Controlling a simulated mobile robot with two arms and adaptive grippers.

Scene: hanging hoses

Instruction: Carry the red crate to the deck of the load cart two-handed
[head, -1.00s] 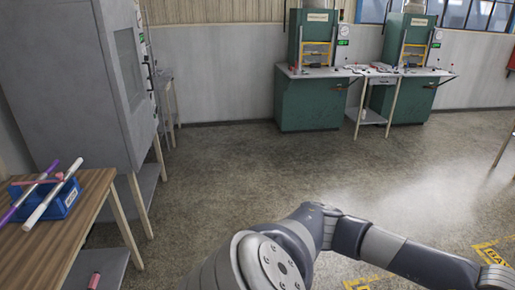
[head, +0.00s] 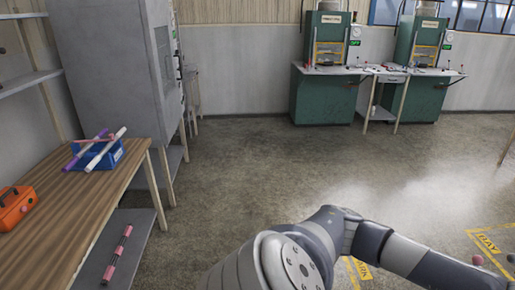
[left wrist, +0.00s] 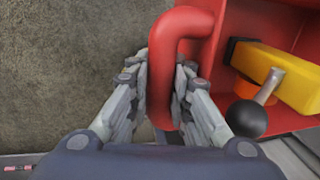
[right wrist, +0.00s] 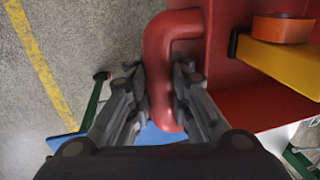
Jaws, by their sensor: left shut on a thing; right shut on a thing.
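The red crate shows only in the wrist views. In the left wrist view, the crate (left wrist: 240,15) is at the upper right and my left gripper (left wrist: 163,68) is shut around its red handle (left wrist: 182,22). In the right wrist view, the crate (right wrist: 245,85) is at the right and my right gripper (right wrist: 160,72) is shut around another red handle (right wrist: 172,25). A yellow thing (left wrist: 280,75) with a black knob (left wrist: 245,118) and an orange round thing (right wrist: 282,28) are in the crate. The head view shows neither gripper. I cannot identify the load cart for certain.
In the right wrist view, a blue surface (right wrist: 160,134) and a green bar (right wrist: 95,100) lie below my gripper. A wooden bench (head: 85,215) with a blue bin (head: 105,158) and an orange toolbox (head: 15,207) stands at the left. Green machines (head: 322,95) stand far off. The middle floor is clear.

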